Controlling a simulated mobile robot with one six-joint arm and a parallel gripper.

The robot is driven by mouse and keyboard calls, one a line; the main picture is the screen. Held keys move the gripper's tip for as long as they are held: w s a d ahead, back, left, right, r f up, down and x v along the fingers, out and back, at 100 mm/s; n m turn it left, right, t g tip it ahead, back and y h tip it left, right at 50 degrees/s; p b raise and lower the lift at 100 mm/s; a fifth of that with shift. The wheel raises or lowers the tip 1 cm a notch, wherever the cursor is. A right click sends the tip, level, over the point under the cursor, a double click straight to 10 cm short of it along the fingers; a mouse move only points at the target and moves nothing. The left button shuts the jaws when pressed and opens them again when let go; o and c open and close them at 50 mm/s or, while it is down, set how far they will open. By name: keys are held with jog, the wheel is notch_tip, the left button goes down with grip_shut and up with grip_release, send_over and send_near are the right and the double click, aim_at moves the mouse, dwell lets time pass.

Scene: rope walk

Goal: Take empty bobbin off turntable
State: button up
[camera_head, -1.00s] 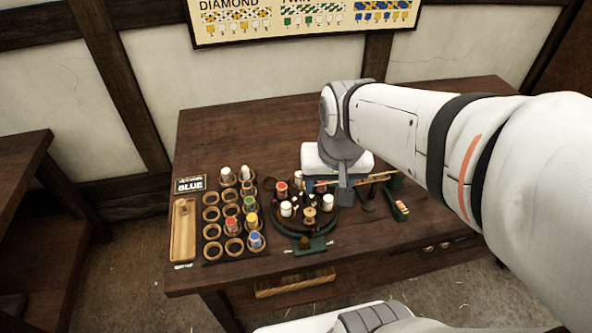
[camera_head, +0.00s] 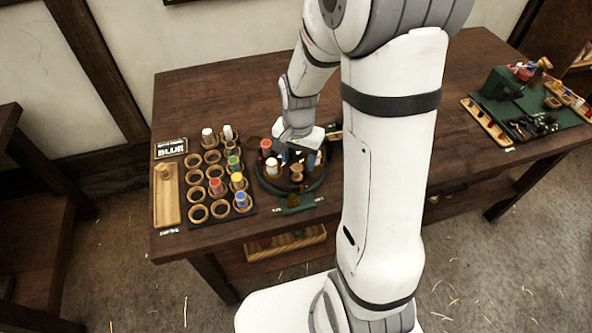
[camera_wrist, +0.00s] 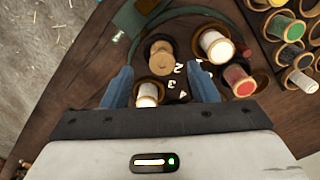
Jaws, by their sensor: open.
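A bare tan wooden bobbin (camera_head: 297,172) stands on the dark round turntable (camera_wrist: 178,86), near its front edge. It also shows in the wrist view (camera_wrist: 161,58), seen from above. White-wound bobbins (camera_wrist: 215,45) (camera_wrist: 148,93) and a red one (camera_wrist: 238,80) stand around it on the turntable. Pale digits are marked on the turntable's middle. My gripper (camera_wrist: 161,70) is open and empty, above the turntable. In the wrist view its two blue fingers lie either side of the bare bobbin's near part and a white one. The height gap is hard to tell.
A rack (camera_head: 221,208) of round cups with several coloured bobbins stands left of the turntable. Left of it are a wooden tray (camera_head: 166,210) with a small tan piece and a sign (camera_head: 171,147) reading BLUE. A green mat (camera_head: 540,115) with tools lies far right.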

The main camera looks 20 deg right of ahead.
aim_at(297, 167)
notch_tip(297, 167, down, 4)
jog(key=shift+w+f, duration=0.1)
jog(key=shift+w, duration=0.05)
jog(key=c, duration=1)
